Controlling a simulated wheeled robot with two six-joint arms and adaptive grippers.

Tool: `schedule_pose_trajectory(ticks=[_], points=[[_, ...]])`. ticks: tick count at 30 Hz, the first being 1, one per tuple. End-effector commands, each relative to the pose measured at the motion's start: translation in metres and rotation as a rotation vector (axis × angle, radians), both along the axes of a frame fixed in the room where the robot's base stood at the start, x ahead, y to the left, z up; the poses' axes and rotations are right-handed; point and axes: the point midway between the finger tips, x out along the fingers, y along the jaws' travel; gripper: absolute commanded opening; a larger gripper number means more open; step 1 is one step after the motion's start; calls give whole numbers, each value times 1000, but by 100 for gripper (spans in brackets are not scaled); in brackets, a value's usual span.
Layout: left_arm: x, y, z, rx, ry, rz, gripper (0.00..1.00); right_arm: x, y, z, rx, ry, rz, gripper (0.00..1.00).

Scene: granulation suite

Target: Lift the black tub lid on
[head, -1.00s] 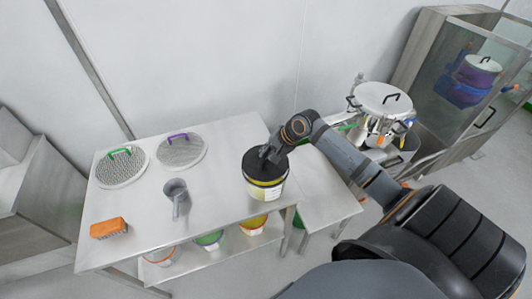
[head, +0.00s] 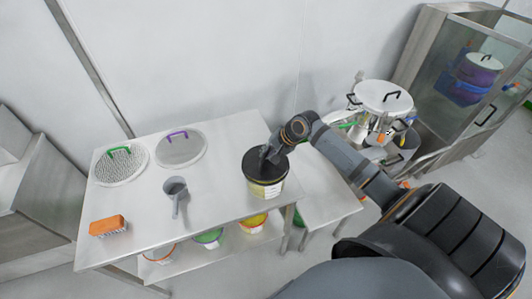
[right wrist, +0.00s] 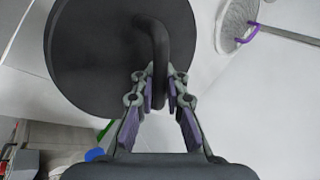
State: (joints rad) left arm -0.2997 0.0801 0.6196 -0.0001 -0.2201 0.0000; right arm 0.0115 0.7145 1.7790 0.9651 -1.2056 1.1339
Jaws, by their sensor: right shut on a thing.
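The black tub lid (head: 257,160) is a round black disc with a loop handle, at the top of the tub on the right part of the steel table. The tub (head: 266,189) has a pale label and a yellowish band. My right gripper (head: 270,156) is shut on the lid's handle. In the right wrist view the black lid (right wrist: 105,55) fills the upper left, and my right gripper (right wrist: 160,88) has its fingers around the handle (right wrist: 159,45). The lid hides the tub's rim and inside, so I cannot tell how fully it is seated. My left gripper is out of view.
The steel table (head: 225,199) also holds a green-handled sieve (head: 121,168), a purple-handled sieve (head: 180,150), a grey scoop (head: 175,188) and an orange brush (head: 107,225). Several tubs stand on the shelf below. A lidded steel vessel (head: 381,98) stands at the right.

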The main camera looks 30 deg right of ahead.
Motion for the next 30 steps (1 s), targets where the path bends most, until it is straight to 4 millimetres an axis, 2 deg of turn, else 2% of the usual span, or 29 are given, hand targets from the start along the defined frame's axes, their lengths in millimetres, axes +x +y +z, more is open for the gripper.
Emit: schedule_pose_trajectory(ticks=[10,11,17,26,30], points=[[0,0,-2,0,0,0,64,0,0,-6,0,0,0,0],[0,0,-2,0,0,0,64,0,0,-5,0,0,0,13],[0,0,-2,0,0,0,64,0,0,-5,0,0,0,39],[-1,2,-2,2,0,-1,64,-1,-1,-5,-2,1,-1,39],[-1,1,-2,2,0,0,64,-6,-6,4,-7,-1,1,39]])
